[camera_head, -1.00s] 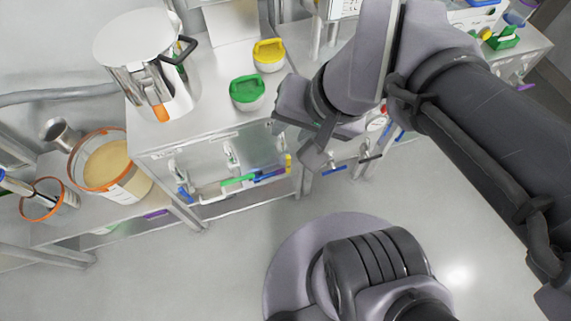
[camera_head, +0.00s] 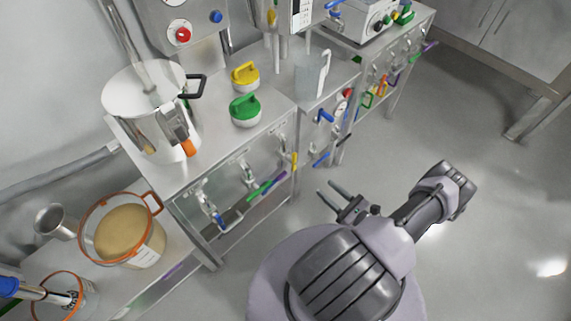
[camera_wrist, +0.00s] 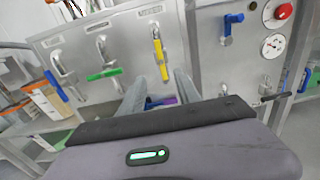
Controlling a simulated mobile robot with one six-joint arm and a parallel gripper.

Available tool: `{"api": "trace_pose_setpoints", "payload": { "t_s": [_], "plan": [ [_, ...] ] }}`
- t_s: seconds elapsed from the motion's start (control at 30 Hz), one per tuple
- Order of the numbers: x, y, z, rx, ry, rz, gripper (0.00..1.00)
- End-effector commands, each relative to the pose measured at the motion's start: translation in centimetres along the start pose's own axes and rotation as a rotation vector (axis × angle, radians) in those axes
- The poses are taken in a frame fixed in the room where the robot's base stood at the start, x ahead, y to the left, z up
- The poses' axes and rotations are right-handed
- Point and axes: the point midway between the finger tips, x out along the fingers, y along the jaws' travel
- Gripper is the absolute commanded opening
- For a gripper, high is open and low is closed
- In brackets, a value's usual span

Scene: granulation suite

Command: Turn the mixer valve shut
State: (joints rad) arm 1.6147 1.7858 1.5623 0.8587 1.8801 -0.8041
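A steel panel carries a row of valves with coloured handles. The yellow handle (camera_wrist: 160,60) hangs upright, the green handle (camera_wrist: 105,74) lies level, and the blue handle (camera_wrist: 57,87) is slanted. They also show in the head view as yellow (camera_head: 294,161), green (camera_head: 259,190) and blue (camera_head: 219,219).
A panel to the right has another blue lever (camera_wrist: 231,28), a red knob (camera_wrist: 284,11) and a gauge (camera_wrist: 273,45). A steel pot (camera_head: 150,115), a green-lidded jar (camera_head: 245,111) and a yellow-lidded jar (camera_head: 245,77) stand on the bench. The floor (camera_head: 470,190) at right is clear.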

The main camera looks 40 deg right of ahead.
Motion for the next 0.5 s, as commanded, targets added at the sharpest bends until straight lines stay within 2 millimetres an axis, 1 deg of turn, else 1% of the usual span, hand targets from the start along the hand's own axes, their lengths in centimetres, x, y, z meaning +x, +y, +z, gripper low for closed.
{"api": "trace_pose_setpoints", "payload": {
  "t_s": [0.07,0.17,0.2,0.4,0.5],
  "plan": [
    [1.5,0.1,-0.2,0.0,0.0,0.007,0.4],
    [4.3,0.2,-0.3,0.0,0.001,0.012,0.4],
    [5.6,0.3,-0.3,0.001,0.001,0.012,0.4],
    [11.7,0.4,-0.4,-0.001,0.0,0.014,0.4],
    [14.0,0.4,-0.3,-0.001,0.001,0.012,0.4]
  ]
}}
